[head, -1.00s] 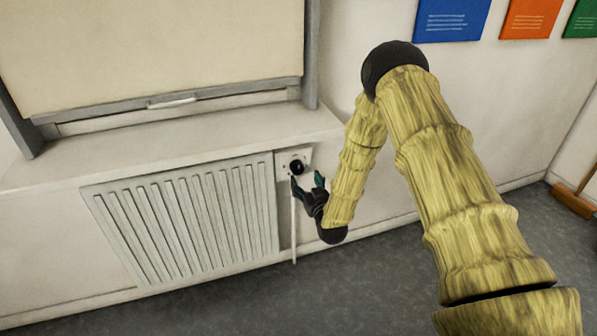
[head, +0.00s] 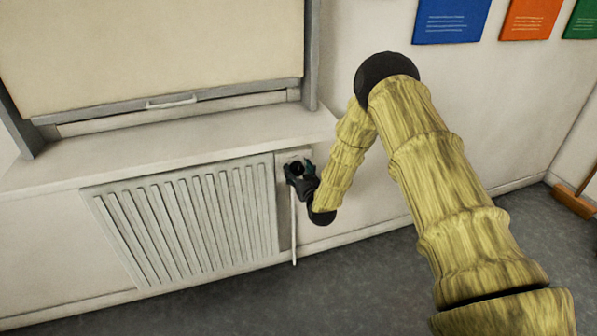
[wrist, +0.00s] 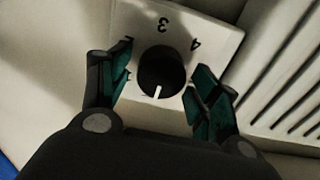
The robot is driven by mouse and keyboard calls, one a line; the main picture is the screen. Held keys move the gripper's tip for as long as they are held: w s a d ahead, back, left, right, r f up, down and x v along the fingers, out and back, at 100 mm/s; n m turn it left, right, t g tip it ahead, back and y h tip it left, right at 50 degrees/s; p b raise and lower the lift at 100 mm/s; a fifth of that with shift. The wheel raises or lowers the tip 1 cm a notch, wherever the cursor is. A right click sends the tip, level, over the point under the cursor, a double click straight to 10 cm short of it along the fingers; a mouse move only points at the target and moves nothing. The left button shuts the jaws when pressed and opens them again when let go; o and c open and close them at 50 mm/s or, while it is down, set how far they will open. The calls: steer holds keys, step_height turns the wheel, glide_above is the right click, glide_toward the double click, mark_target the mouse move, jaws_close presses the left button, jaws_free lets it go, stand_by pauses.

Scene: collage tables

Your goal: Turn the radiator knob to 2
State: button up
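The radiator knob (wrist: 162,70) is a round black dial with a white pointer line, on a pale plate (wrist: 218,32) in the wrist view. The pointer is at the bottom of the knob there, away from the upside-down 3 at the top. A 4 shows at the upper right; a mark at the upper left is partly hidden by a finger. My gripper (wrist: 163,88) is open, its green-padded fingers on either side of the knob, with gaps visible. In the head view my gripper (head: 299,172) is at the plate and largely covers the knob.
The slatted radiator (head: 185,220) is just left of the knob. A thin white pipe (head: 294,235) runs down below it. A ledge (head: 170,150) juts out above, under a large framed board (head: 150,50). The floor (head: 390,290) in front is clear.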

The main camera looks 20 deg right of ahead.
steer(key=c, duration=0.7)
steer(key=shift+m, duration=0.4)
steer(key=m, duration=0.2)
steer(key=m+b, duration=0.1)
steer(key=shift+d+f+m, duration=0.15)
steer(key=shift+m, duration=0.25)
steer(key=m+b, duration=0.3)
steer(key=m, duration=0.2)
steer(key=shift+d+f, duration=0.15)
steer(key=m+b, duration=0.4)
steer(key=m, duration=0.2)
steer(key=shift+f+m, duration=0.15)
steer(key=shift+m, duration=0.25)
steer(key=shift+d+m+b, duration=0.1)
steer(key=shift+m+b, duration=0.85)
steer(key=shift+m, duration=0.25)
steer(key=shift+m+b, duration=1.1)
steer(key=shift+m, duration=0.4)
